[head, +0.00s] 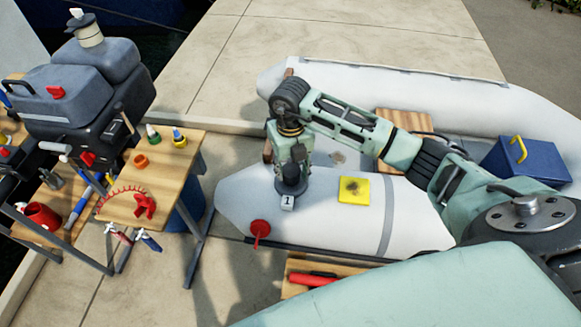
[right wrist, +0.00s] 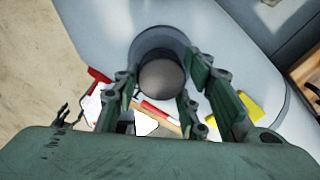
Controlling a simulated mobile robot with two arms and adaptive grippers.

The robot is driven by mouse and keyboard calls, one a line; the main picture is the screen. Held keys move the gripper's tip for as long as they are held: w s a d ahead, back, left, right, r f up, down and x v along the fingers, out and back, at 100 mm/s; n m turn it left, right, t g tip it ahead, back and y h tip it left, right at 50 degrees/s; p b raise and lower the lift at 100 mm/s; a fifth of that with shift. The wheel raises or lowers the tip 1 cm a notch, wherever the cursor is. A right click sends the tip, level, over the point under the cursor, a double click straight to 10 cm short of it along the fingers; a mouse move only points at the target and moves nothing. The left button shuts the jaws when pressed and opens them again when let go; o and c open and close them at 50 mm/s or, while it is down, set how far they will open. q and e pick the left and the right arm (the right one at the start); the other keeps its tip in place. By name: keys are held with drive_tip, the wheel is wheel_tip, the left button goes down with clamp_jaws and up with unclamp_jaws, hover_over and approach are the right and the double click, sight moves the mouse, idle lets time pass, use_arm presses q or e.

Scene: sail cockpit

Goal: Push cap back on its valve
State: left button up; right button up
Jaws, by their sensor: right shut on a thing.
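In the right wrist view the cap (right wrist: 163,80) shows as a dark round top between the fingers, inside a wider grey ring. The valve beneath is hidden, and I cannot tell whether the cap is seated. My left gripper is not in view.
A red fitting (head: 261,231) sits on the tube's near side. A yellow sponge (head: 354,189) lies on the tube right of the gripper. A blue box (head: 525,161) stands in the boat. A wooden bench (head: 176,158) with bottles and a red clamp stands left, beside an outboard motor (head: 85,90).

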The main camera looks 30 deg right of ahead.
sight(291, 170)
drive_tip(key=shift+f+b, duration=0.45)
drive_tip(key=shift+f, duration=0.1)
drive_tip(key=o, duration=0.8)
drive_tip(key=shift+r, duration=0.1)
wheel_tip(291, 170, up, 11)
drive_tip(key=p, duration=0.8)
idle(0.4)
